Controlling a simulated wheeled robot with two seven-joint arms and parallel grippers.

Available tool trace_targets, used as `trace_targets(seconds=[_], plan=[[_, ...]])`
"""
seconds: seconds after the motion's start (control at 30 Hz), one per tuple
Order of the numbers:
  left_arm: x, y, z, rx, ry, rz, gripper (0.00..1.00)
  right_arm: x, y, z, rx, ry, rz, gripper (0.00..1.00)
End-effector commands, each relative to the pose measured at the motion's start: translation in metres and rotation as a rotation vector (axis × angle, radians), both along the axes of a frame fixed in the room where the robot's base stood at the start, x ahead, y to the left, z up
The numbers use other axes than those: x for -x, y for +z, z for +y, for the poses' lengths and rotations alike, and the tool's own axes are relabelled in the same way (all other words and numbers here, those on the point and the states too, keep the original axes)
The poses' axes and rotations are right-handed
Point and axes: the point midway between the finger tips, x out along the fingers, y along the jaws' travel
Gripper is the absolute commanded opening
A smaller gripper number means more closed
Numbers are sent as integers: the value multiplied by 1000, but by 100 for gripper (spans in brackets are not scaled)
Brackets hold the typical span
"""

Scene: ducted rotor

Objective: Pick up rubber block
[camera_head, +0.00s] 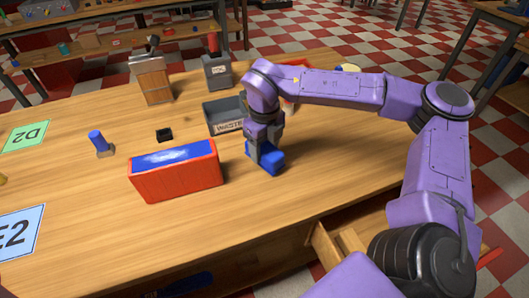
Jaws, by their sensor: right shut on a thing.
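A blue block (269,163) stands on the wooden table, just right of the red box. My right gripper (266,152) points down over it and is shut on it. The fingers hide part of the block. The block seems to be at table height; I cannot tell whether it touches the tabletop. A small black block (164,134) lies on the table left of the gripper, behind the red box. No label shows which of the two is rubber. My left gripper is not in view.
A red box with a blue top (175,172) stands left of my right gripper. A grey bin marked WASTE (222,115) is close behind it. A wooden holder (153,79), a grey container (217,72) and a blue-topped peg (99,143) stand further off. The front right tabletop is clear; a drawer (324,244) is open below.

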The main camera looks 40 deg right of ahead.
Motion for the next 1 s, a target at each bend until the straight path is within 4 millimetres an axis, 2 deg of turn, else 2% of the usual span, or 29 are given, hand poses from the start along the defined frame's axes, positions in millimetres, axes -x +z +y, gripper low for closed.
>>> trace_targets(seconds=[0.03, 0.07, 0.2, 0.27, 0.4, 0.6, 0.97, 1.0], plan=[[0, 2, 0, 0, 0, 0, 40, 0, 14, 1, 0, 0, -7, 18], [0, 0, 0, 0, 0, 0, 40, 6, 20, 5, 0, 3, -8, 18], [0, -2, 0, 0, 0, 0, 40, 33, 59, 24, 0, 4, -10, 18], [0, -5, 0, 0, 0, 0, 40, 46, 73, 33, 2, 5, -8, 18], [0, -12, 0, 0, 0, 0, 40, 81, 88, 57, 3, 5, -6, 18], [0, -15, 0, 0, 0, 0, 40, 108, 104, 76, 2, 2, -2, 18], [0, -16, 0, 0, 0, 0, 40, 115, 108, 81, 0, 0, 0, 18], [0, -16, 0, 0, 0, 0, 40, 115, 108, 81, 0, 0, 0, 44]])
